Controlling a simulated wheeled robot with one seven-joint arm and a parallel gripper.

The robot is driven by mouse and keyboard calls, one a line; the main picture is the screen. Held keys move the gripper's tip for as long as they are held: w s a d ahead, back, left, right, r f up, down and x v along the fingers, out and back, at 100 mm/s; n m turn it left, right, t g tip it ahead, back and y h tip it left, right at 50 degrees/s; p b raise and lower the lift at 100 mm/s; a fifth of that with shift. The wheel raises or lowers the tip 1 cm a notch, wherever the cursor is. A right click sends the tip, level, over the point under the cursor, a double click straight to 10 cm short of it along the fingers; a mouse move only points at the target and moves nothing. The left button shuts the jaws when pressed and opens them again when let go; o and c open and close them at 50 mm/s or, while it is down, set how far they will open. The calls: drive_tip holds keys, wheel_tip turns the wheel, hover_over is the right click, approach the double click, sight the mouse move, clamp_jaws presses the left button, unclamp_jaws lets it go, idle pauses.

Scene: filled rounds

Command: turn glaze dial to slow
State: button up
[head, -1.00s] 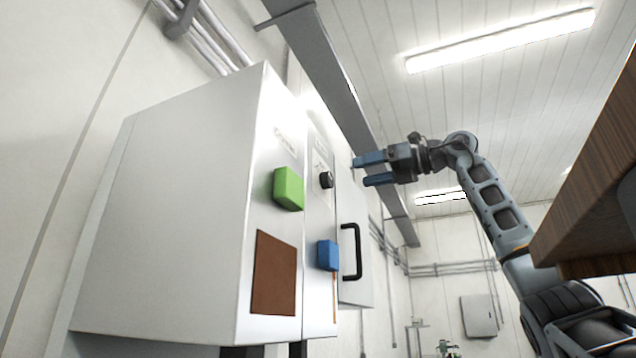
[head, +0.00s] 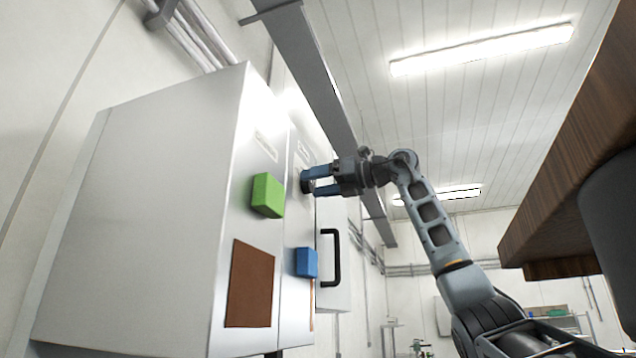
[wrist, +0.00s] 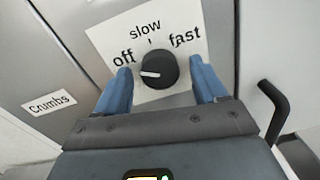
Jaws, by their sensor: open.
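The glaze dial (wrist: 157,70) is a round black knob with a white pointer line. It sits on a white label (wrist: 185,22) reading off, slow and fast in the wrist view. Its pointer line lies on the left side of the knob, toward the off side; slow is marked at the top. My gripper (wrist: 163,80) is open, with one blue finger on each side of the dial and gaps visible. In the head view my gripper (head: 309,180) is at the panel and its fingers mostly hide the dial (head: 305,182).
A green block (head: 267,195) and a blue block (head: 306,262) stick out from the cabinet front (head: 225,200). A black door handle (head: 331,258) is below the dial. A Crumbs label (wrist: 50,103) is left of the dial. A wooden surface (head: 570,160) is at the right.

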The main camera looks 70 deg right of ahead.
drive_tip(key=c, duration=1.1)
drive_tip(key=shift+o, duration=0.2)
drive_tip(key=m, duration=0.5)
drive_tip(key=shift+d+m, duration=0.1)
drive_tip(key=shift+m, duration=0.2)
drive_tip(key=m+b, duration=0.1)
drive_tip(key=m, duration=0.4)
drive_tip(key=shift+m, duration=0.4)
drive_tip(key=o, duration=1.1)
drive_tip(key=shift+c, duration=0.2)
drive_tip(key=shift+s, duration=0.1)
